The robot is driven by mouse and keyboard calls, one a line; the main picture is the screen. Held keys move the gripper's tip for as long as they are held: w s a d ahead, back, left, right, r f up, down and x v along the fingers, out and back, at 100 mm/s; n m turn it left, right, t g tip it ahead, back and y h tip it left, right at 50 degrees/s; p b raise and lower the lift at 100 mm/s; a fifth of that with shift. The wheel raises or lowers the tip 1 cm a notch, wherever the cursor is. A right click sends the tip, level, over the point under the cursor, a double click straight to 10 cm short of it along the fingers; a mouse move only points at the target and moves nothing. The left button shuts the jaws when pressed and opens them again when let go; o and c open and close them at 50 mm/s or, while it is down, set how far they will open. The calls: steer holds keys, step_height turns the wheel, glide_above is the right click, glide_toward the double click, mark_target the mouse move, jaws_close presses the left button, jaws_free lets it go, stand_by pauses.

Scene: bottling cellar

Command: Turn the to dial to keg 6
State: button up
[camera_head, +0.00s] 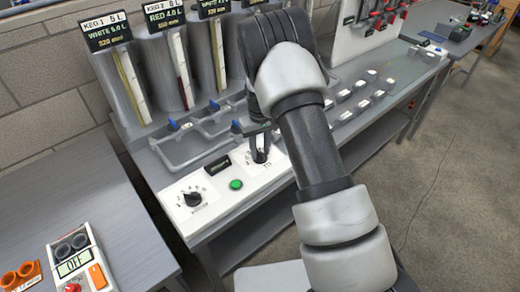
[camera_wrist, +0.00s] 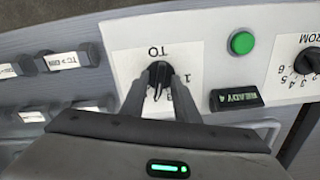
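The TO dial is a black knob on a white panel; in the wrist view (camera_wrist: 160,72) it sits between my gripper's two fingers. The TO label is above it, upside down. A "1" shows to its right; the other numbers and the pointer's setting are hidden or unclear. My gripper (camera_wrist: 160,80) has one finger on each side of the knob, very close to it; whether they touch it is unclear. In the head view my gripper (camera_head: 260,142) is down at the TO dial (camera_head: 259,156), which it partly covers. The FROM dial (camera_head: 193,198) stands to the left, untouched.
A green button (camera_head: 236,184) and a small dark display (camera_head: 217,165), reading READY 4 in the wrist view, lie between the dials. Several labelled kegs (camera_head: 158,65) stand behind a metal rail. A control box reading OFF (camera_head: 76,262) is on the left table.

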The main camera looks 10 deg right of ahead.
jaws_close()
steer(key=shift+m, duration=0.4)
steer(key=shift+m+b, duration=0.55)
steer(key=shift+m, duration=0.45)
steer(key=m, duration=0.3)
steer(key=shift+m+b, duration=0.3)
steer(key=shift+b, duration=0.1)
steer(key=m, duration=0.5)
steer(key=shift+m, duration=0.3)
